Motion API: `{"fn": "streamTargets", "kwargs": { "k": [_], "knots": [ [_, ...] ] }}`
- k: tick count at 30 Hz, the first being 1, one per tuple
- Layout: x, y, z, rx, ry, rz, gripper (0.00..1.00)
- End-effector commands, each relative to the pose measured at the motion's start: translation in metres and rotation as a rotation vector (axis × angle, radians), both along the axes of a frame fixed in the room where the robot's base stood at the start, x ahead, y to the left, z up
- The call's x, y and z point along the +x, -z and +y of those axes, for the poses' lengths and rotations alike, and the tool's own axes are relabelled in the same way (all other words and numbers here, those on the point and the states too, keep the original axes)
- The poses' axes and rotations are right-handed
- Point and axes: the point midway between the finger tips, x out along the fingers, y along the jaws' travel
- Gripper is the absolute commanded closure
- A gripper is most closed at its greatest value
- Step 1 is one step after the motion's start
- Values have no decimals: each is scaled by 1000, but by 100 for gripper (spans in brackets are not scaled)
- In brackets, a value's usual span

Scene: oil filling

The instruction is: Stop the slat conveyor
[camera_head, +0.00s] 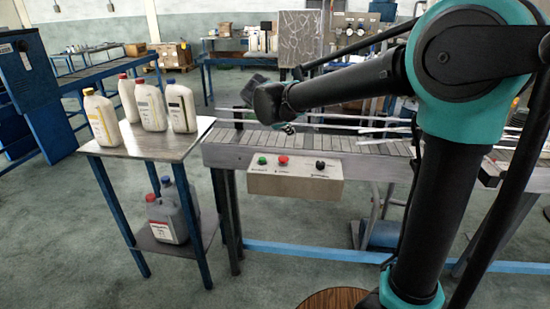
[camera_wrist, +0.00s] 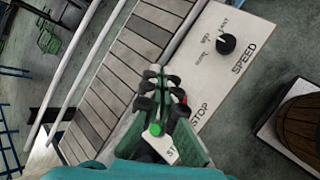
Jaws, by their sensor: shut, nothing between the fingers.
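The control box (camera_head: 295,184) hangs on the front side of the slat conveyor (camera_head: 227,153). It carries a green button (camera_head: 262,160), a red button (camera_head: 283,161) and a black knob (camera_head: 320,165). My gripper (camera_head: 288,128) is shut and empty, above the slats just behind the box. In the wrist view my gripper (camera_wrist: 160,80) covers much of the panel. The red button (camera_wrist: 184,100) peeks out at its right, by the word STOP, mostly hidden. The green button (camera_wrist: 155,130) shows near the finger bases. The black knob (camera_wrist: 226,43) by SPEED is clear.
A small table (camera_head: 140,148) with several white bottles stands left of the conveyor, with grey jugs (camera_head: 170,220) on its lower shelf. A round wooden top (camera_head: 333,299) is in front. Rails (camera_head: 345,126) run along the slats.

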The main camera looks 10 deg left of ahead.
Motion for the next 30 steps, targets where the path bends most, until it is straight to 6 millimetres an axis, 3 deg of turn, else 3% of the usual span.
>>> {"fn": "streamTargets", "kwargs": {
  "k": [6, 18, 23, 30],
  "knots": [
    [4, -8, 16, -44, -47, -3, 100],
    [4, -7, 16, -45, -48, -4, 100],
    [4, 5, 16, -45, -48, -4, 100],
    [4, 36, 16, -44, -47, -4, 100]
  ]
}}
